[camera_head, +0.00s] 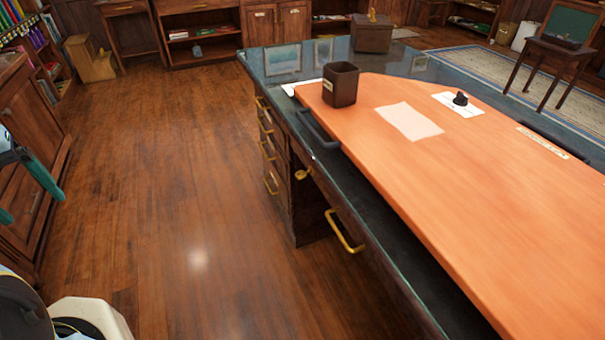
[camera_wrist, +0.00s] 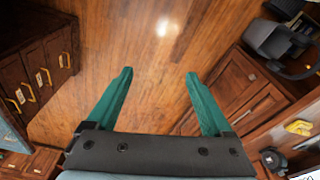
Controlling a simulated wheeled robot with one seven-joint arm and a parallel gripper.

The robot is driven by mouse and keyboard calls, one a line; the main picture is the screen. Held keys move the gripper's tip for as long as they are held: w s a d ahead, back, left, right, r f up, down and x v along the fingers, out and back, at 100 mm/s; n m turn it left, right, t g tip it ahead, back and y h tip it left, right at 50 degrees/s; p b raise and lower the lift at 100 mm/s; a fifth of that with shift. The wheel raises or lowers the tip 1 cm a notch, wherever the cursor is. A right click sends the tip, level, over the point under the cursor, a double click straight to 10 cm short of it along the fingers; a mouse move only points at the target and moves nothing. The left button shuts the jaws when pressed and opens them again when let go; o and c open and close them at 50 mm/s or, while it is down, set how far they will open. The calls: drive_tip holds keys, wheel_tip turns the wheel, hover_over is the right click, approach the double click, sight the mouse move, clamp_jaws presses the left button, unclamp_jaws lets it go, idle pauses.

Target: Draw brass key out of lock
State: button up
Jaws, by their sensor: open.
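A small brass key (camera_head: 303,174) sticks out from the front of the dark wooden desk (camera_head: 306,219), just below the edge of the top, right of the drawer handles. It looks seated in a lock, but the lock itself is too small to make out. My gripper (camera_head: 34,207) is at the far left of the head view, well away from the key, with open floor between them. In the wrist view my gripper (camera_wrist: 160,73) has its two green fingers wide apart, with nothing between them. I cannot make out the key in the wrist view.
A large brass handle (camera_head: 343,232) juts from the desk near the key. A dark pen cup (camera_head: 340,84) stands on the orange desk surface (camera_head: 480,190). A wooden cabinet (camera_head: 28,130) stands close by my gripper. The wooden floor (camera_head: 185,180) between cabinet and desk is clear.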

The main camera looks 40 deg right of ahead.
drive_tip(key=shift+f, duration=0.1)
drive_tip(key=shift+c, duration=0.7)
drive_tip(key=w+f+m, duration=0.1)
drive_tip(key=w+d+f+m+b, duration=0.1)
drive_tip(key=w+f+m+t+b, duration=0.1)
drive_tip(key=shift+w+d+f, duration=0.2)
drive_tip(key=shift+d+f, duration=0.2)
drive_tip(key=shift+c, duration=1.3)
drive_tip(key=w+d+f+m+t+h+b, duration=0.1)
drive_tip(key=w+d+f+m+h+b, duration=0.1)
drive_tip(key=w+d+f+m+b, duration=0.4)
drive_tip(key=w+d+f+m+t+h+b, duration=0.1)
drive_tip(key=w+d+f+m+t+h, duration=0.15)
drive_tip(key=d+f+m, duration=0.7)
drive_tip(key=m+g+h+b, duration=0.7)
drive_tip(key=m+h+b, duration=0.2)
drive_tip(key=m+h, duration=0.55)
approach(298, 175)
drive_tip(key=d, duration=0.1)
drive_tip(key=shift+s+d+r+b, duration=0.15)
drive_tip(key=shift+d+b, duration=0.1)
drive_tip(key=shift+d, duration=2.05)
drive_tip(key=shift+s+d+r+b, duration=0.15)
drive_tip(key=shift+d+b, duration=0.1)
drive_tip(key=shift+d, duration=2)
